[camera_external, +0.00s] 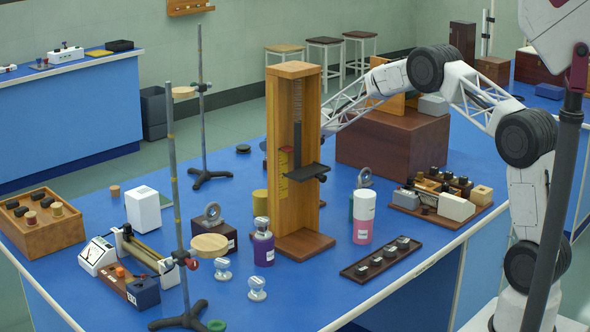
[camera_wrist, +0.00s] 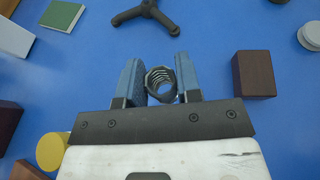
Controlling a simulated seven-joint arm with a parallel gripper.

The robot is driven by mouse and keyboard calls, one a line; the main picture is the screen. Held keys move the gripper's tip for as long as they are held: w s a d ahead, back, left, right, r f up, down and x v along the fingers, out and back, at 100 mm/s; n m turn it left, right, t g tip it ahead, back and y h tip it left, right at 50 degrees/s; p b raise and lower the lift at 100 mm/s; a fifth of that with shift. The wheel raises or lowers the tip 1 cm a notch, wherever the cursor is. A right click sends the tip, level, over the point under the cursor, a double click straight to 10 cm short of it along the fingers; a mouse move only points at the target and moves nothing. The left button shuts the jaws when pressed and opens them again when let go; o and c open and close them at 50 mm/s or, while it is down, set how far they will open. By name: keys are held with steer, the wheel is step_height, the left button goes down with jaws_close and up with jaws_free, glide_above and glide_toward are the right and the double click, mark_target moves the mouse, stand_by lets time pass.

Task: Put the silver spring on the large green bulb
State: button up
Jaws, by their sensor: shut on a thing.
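In the wrist view, my gripper (camera_wrist: 157,75) has its two blue-grey fingers closed around a silver spring (camera_wrist: 161,85). The spring's coil opening faces the camera, and blue tabletop shows beyond it. In the external view, my gripper and the spring are hidden behind the tall wooden stand (camera_external: 295,150). I cannot make out a large green bulb in either view.
In the wrist view, a black tripod foot (camera_wrist: 145,12) lies ahead, a brown block (camera_wrist: 253,73) to the right, a green flat block (camera_wrist: 63,15) and a yellow cylinder (camera_wrist: 51,151) to the left. Bare blue table surrounds the spring. A large brown box (camera_external: 390,141) stands beneath my arm.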

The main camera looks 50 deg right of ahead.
steer(key=shift+r+m+h, duration=0.15)
steer(key=shift+m+h, duration=0.35)
steer(key=shift+h, duration=0.1)
steer(key=shift+w+a+r, duration=0.1)
steer(key=shift+a+r, duration=0.2)
steer(key=shift+r, duration=0.2)
steer(key=a+r+n+y, duration=0.1)
steer(key=a+r, duration=0.5)
steer(key=r, duration=0.4)
steer(key=a+r+n+g+y, duration=0.1)
steer(key=a+r, duration=0.5)
steer(key=r, duration=0.5)
steer(key=a+r+n+y, duration=0.1)
steer(key=a+r, duration=0.6)
steer(key=r, duration=0.3)
steer(key=s+a+r+n+g+y, duration=0.55)
steer(key=s+a+r, duration=1.1)
steer(key=a, duration=0.45)
steer(key=s+a+f+n+g, duration=0.3)
steer(key=s+a+f, duration=0.2)
steer(key=s+a, duration=0.55)
steer(key=s+a+f+n+g, duration=0.2)
steer(key=s+a+f, duration=0.8)
steer(key=s+f, duration=0.4)
steer(key=s+a+f+n+g, duration=0.1)
steer(key=s+f+n+g, duration=0.1)
steer(key=s+f, duration=2.6)
steer(key=shift+s+a+f+g+y, duration=0.15)
steer(key=shift+s+g+y, duration=0.2)
steer(key=shift+s, duration=0.7)
